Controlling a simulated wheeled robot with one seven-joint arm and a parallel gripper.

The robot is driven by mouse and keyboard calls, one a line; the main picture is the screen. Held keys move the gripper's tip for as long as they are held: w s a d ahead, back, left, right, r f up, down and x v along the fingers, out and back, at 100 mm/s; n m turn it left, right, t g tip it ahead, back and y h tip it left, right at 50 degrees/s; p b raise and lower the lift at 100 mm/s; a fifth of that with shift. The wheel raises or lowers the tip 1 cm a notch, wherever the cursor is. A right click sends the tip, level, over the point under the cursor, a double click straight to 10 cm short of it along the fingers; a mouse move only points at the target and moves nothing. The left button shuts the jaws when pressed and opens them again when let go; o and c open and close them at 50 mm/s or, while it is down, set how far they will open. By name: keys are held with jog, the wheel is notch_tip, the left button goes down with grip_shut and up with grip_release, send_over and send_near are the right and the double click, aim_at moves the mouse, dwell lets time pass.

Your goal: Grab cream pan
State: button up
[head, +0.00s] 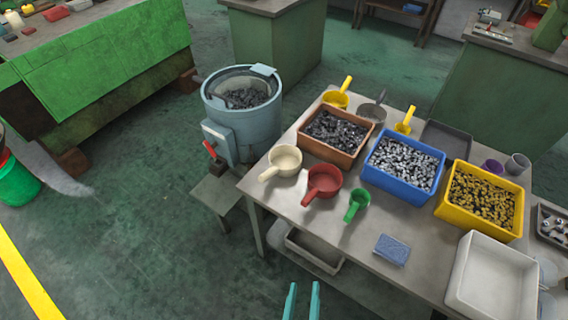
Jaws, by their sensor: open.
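The cream pan (284,161) stands on the left part of the grey table (373,243), with its short handle pointing down and left toward the table's edge. It is upright and looks empty. A red pan (323,181) sits just to its right, apart from it. My gripper (303,288) shows at the bottom edge of the head view as two teal fingers, apart and with nothing between them. It is below the cream pan in the picture, in front of the table's near edge.
Brown (336,135), blue (402,166) and yellow (478,196) bins of metal parts stand behind the pans. A green scoop (358,204) and blue sponge (392,250) lie nearer. A blue-grey drum machine (243,113) stands left of the table. Floor at left is open.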

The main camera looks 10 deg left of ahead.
jog(key=w+a+n+y, duration=0.1)
jog(key=w+a+n, duration=0.15)
jog(key=w, duration=0.25)
jog(key=w+a+n+g+y, duration=0.1)
jog(key=w+n, duration=0.2)
jog(key=w, duration=0.2)
jog(key=w+a+n+y, duration=0.1)
jog(key=w+a+n, duration=0.1)
jog(key=w, duration=0.2)
jog(key=n+g+y, duration=0.2)
jog(key=n+y, duration=0.1)
jog(key=n, duration=0.7)
send_near(270, 173)
jog(key=f, duration=0.1)
jog(key=x, duration=0.6)
jog(key=shift+a, duration=0.2)
jog(key=shift+m, duration=0.25)
jog(key=shift+x, duration=2.5)
jog(key=shift+w+d+r, duration=0.1)
jog(key=shift+d, duration=0.1)
grip_shut()
